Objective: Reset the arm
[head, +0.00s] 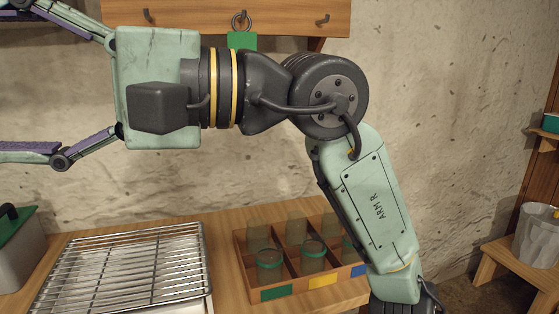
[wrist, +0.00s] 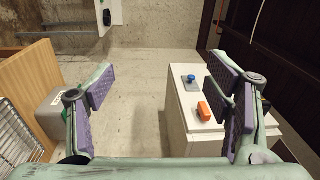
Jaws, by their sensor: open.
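My arm reaches across the head view, raised above the bench, with its end turned to the left. My gripper (head: 30,78) is at the left edge of that view, its two fingers spread wide with purple pads. In the wrist view my gripper (wrist: 163,85) is open with nothing between the pads. The wall and floor show through the gap. The fingertips are partly cut off in the head view.
A wire rack (head: 125,268) and a wooden crate (head: 240,262) with jars in compartments stand on the bench (head: 222,225). A lidded grey box (head: 22,250) is at left. A peg rail (head: 270,14) hangs above my arm. A white cabinet (wrist: 183,118) bears blue and orange controls.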

